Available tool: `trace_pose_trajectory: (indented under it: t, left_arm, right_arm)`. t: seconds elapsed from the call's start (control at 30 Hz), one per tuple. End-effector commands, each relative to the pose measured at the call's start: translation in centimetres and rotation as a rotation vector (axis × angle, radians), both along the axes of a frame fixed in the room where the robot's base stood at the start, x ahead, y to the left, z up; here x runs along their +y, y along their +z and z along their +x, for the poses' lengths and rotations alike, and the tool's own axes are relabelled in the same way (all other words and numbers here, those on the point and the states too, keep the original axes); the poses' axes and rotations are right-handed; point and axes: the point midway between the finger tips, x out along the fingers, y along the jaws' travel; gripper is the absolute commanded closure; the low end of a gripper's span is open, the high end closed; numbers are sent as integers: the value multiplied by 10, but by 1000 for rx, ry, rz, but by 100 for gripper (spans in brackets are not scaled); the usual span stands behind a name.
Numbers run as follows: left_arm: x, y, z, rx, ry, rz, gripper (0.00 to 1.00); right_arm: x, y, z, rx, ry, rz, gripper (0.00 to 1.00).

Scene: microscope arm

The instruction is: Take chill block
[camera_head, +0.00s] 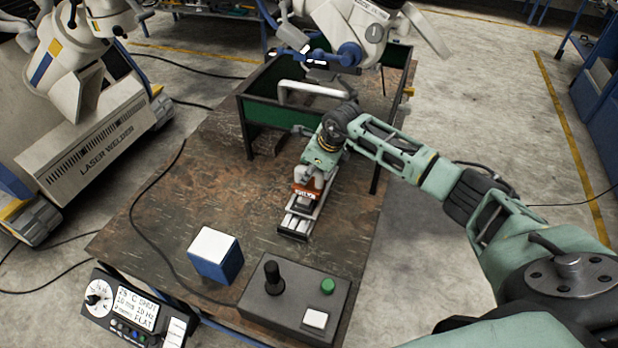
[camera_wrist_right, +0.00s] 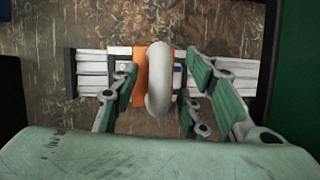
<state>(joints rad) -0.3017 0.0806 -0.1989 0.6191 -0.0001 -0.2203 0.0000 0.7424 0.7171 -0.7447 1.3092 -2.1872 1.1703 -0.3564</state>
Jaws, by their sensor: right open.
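The chill block, an orange block (camera_wrist_right: 138,84) with a pale curved handle (camera_wrist_right: 157,92), sits on a light metal rail (camera_wrist_right: 90,72). In the head view its orange side (camera_head: 303,192) shows just below my right gripper (camera_head: 311,177), with the rail (camera_head: 294,224) under it. My right gripper is open, pointing down over the block. In the right wrist view its two green fingers (camera_wrist_right: 162,82) stand on either side of the handle, with gaps visible between fingers and handle. The fingers hide part of the block in the head view. My left gripper does not show.
A green-walled frame (camera_head: 264,111) stands behind the rail, under a white machine head (camera_head: 362,22). A blue box with a white top (camera_head: 214,254) and a grey control box with a joystick (camera_head: 295,299) stand nearer. The table's left part (camera_head: 165,215) is clear except for a cable.

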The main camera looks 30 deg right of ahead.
Motion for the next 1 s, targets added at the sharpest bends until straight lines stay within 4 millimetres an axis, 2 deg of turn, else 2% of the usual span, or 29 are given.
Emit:
trace_pose_trajectory:
  t: [0.1, 0.33, 0.8, 1.0]
  left_arm:
    - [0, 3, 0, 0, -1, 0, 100]
    - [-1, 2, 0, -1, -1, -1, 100]
    - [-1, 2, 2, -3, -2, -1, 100]
    - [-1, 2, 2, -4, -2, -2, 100]
  right_arm:
    - [1, -6, 3, -1, 0, 1, 59]
    - [1, -8, 3, -1, 0, 0, 59]
    - [1, -7, 3, -2, 0, 1, 100]
    - [2, -7, 3, -2, 0, 1, 100]
